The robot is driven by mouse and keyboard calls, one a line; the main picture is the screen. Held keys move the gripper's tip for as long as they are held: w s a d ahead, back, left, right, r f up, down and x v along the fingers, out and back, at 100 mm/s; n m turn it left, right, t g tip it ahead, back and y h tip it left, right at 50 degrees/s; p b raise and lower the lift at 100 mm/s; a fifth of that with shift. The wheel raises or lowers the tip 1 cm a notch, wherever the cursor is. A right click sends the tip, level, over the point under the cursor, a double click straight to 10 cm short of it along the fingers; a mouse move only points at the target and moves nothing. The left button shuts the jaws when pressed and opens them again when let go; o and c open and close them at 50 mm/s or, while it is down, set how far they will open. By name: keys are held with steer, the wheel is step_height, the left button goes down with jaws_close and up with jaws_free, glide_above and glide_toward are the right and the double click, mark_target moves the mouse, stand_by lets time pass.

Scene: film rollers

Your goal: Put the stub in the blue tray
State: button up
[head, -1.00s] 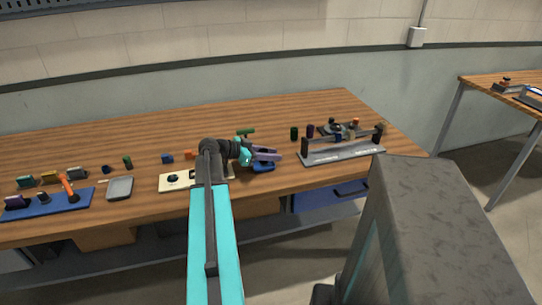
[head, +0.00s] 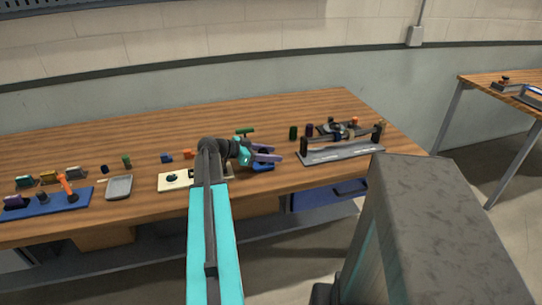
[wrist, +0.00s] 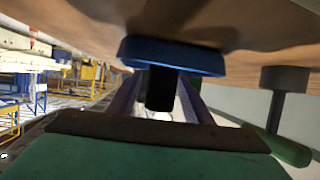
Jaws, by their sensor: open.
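My gripper (head: 276,156) is low over the blue tray (head: 263,167) near the front of the bench. In the wrist view, where the bench shows along the top, the blue tray (wrist: 172,55) lies just beyond my fingertips. The dark stub (wrist: 160,90) is between the two purple fingers of my gripper (wrist: 160,100). The fingers are open, with gaps beside the stub. Its far end meets the blue tray, and it looks upright there. The stub is hidden in the head view.
A green-topped piece (head: 245,132) stands behind my gripper. A cream board (head: 172,181), a grey tray (head: 119,187) and a blue board (head: 50,203) lie to the left. A grey roller stand (head: 340,153) and two dark cylinders (head: 294,132) are to the right.

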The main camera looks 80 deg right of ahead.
steer(key=b+v, duration=0.2)
steer(key=v, duration=1)
stand_by(0.6)
steer(key=shift+r, duration=0.15)
